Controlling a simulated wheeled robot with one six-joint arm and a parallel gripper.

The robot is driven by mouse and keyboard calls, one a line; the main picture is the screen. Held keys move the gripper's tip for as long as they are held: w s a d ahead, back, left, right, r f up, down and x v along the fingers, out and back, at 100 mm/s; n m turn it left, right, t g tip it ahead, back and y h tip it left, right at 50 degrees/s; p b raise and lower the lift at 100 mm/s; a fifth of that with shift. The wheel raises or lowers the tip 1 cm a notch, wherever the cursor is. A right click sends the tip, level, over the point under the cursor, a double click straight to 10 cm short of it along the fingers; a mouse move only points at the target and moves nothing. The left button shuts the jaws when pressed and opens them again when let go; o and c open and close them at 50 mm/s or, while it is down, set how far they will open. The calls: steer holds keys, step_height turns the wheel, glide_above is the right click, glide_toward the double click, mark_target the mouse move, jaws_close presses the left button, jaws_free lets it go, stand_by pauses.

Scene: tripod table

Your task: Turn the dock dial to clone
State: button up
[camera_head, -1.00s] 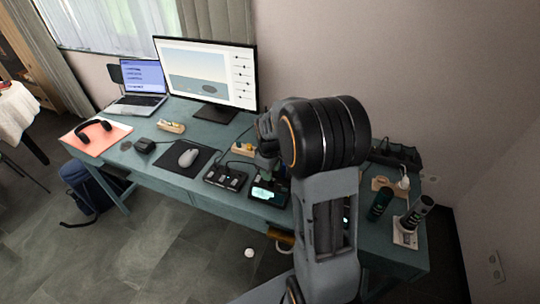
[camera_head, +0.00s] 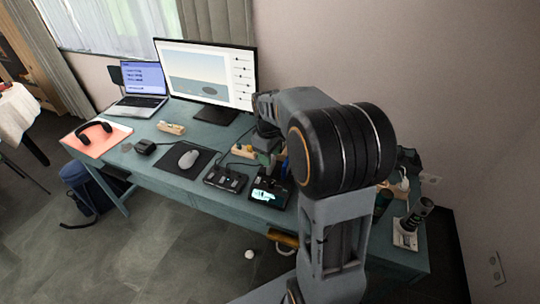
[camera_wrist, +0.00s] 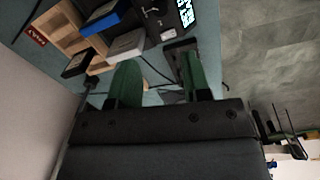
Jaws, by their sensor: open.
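A dark device with a lit green-white screen (camera_head: 269,193) sits near the desk's front edge in the head view. A lit screen (camera_wrist: 185,13) also shows at the top of the wrist view, on a dark unit with small parts beside it. I cannot make out which part is the dial or where it points. My gripper (camera_wrist: 160,78) is open, with two green fingers spread apart and nothing seen between them except desk and a cable. In the head view it is low over the desk just behind the screen device, partly hidden by my arm.
A wooden rack (camera_wrist: 60,32) stands near the fingers, with a blue box (camera_wrist: 104,17), a white box (camera_wrist: 126,45) and a black box (camera_wrist: 77,63). A black control box (camera_head: 225,178), mouse (camera_head: 188,159) and monitor (camera_head: 207,72) are left of the arm. Bottles stand at right.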

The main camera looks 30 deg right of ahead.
mark_target(271, 183)
steer(key=shift+o, duration=0.7)
steer(key=shift+w+f, duration=0.15)
steer(key=f+m, duration=1.3)
steer(key=shift+d+f+g, duration=0.25)
steer(key=shift+d+g, duration=0.05)
steer(key=shift+g, duration=0.1)
